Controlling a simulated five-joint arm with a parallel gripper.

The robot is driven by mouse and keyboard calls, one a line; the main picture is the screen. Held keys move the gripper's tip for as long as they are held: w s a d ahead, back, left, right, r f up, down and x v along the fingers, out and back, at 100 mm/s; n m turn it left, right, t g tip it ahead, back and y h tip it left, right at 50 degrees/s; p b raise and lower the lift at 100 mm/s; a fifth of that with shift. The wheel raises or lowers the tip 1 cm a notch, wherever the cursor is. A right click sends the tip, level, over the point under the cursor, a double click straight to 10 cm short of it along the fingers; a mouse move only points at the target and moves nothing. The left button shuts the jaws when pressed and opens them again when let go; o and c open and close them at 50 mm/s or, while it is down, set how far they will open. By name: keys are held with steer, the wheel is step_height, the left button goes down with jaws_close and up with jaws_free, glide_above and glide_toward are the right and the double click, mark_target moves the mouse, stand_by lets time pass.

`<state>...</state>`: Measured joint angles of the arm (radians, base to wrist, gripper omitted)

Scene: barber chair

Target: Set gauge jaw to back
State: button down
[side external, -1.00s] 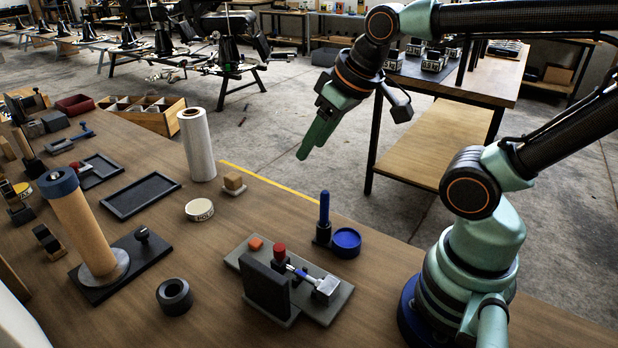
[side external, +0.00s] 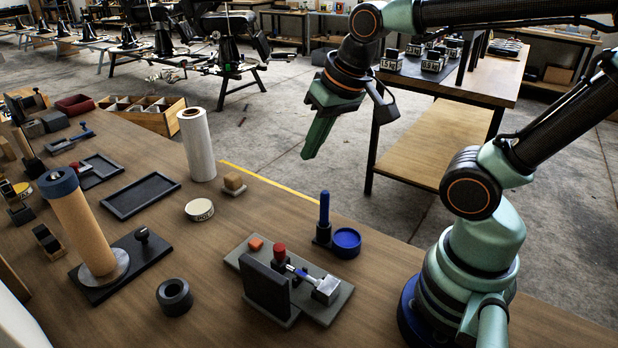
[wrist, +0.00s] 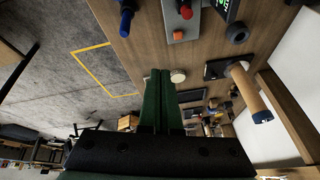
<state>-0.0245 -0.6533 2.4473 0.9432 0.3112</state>
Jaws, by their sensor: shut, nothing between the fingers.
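The gauge fixture is a grey base plate (side external: 333,303) at the front of the bench. On it stand a dark upright block (side external: 267,290), a red-capped post (side external: 279,252), an orange piece (side external: 256,244) and a small metal jaw block (side external: 326,290) on a rod with a blue section. The fixture also shows at the top of the wrist view (wrist: 188,30), partly cut off. My gripper (side external: 308,155) is shut and empty. It is high up, beyond the bench's yellow edge line and well away from the fixture. In the wrist view its green fingers (wrist: 160,72) lie together.
A blue upright handle (side external: 324,210) and a blue round cup (side external: 346,242) stand behind the fixture. A black ring (side external: 174,297), a wood-coloured roll on a stand (side external: 84,225), a white roll (side external: 197,145) and a black tray (side external: 141,195) are farther left. Bare wood lies between them.

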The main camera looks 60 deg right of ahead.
steer(key=m+g, duration=0.1)
steer(key=m, duration=0.2)
steer(key=m+g+h, duration=0.1)
steer(key=m+g, duration=0.6)
steer(key=m, duration=1.8)
glide_above(284, 260)
steer(key=s+d, duration=0.1)
steer(key=s, duration=0.1)
step_height(284, 260, down, 8)
steer(key=shift+w, duration=0.25)
steer(key=x, duration=0.6)
steer(key=d+x, duration=0.1)
steer(key=x, duration=0.2)
steer(key=shift+s, duration=0.1)
steer(key=shift+w+a+f, duration=0.25)
steer(key=shift+w+a, duration=0.05)
steer(key=shift+w, duration=0.25)
steer(key=shift+w+a+f, duration=0.2)
steer(key=shift+w+a, duration=0.1)
steer(key=shift+w, duration=0.25)
steer(key=shift+w+a, duration=0.35)
steer(key=shift+w, duration=0.3)
